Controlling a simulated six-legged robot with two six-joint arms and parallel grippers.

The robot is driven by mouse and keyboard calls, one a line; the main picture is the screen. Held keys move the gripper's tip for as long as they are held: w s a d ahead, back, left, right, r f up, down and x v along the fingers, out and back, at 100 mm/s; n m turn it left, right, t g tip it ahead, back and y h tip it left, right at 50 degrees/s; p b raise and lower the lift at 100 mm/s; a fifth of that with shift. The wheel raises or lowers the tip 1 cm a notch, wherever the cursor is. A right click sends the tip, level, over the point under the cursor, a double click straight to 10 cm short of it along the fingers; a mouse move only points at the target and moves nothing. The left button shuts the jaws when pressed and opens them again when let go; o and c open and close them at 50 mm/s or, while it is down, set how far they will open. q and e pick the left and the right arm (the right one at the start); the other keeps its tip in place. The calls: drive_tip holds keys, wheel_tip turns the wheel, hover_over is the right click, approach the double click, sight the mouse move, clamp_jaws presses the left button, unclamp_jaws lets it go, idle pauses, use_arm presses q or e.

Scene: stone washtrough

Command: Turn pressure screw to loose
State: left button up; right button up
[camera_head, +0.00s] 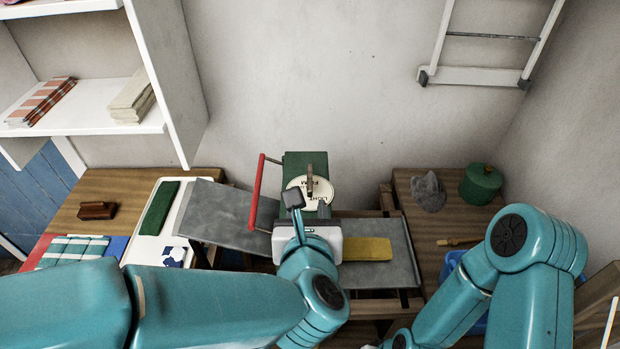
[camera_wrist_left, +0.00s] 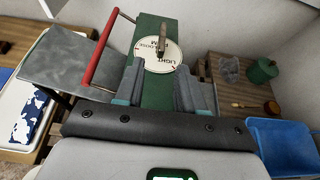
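The pressure screw (camera_head: 310,180) is a small metal bar standing over a round white dial (camera_head: 322,190) on top of the green press (camera_head: 303,160). It also shows in the left wrist view (camera_wrist_left: 162,42). The dial (camera_wrist_left: 153,58) carries lettering with LIGHT and LOOSE legible; I cannot tell which mark the bar points to. My left gripper (camera_head: 308,205) is just in front of the dial, its fingers pointing toward the press. In the left wrist view the gripper (camera_wrist_left: 157,88) is open and empty, with the screw beyond the fingertips. My right gripper is out of view.
A red handle bar (camera_head: 257,190) stands on the press's left side. Grey boards (camera_head: 228,212) extend either side, with a yellow cloth (camera_head: 367,249) on the right one. A grey lump (camera_head: 428,191) and green pot (camera_head: 481,183) stand on the right table, above a blue tub (camera_wrist_left: 285,145).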

sight(310, 184)
use_arm(q)
drive_tip(key=p+x, duration=0.2)
drive_tip(key=x, duration=0.8)
drive_tip(key=shift+w+f+p, duration=0.15)
drive_tip(key=shift+w+p, duration=0.05)
drive_tip(key=shift+p, duration=0.15)
drive_tip(key=shift+w+d+f, duration=0.3)
drive_tip(key=shift+w, duration=0.3)
drive_tip(key=shift+a, duration=0.1)
drive_tip(key=shift+s, duration=0.1)
drive_tip(key=shift+a, duration=0.1)
drive_tip(key=c, duration=0.6)
clamp_jaws()
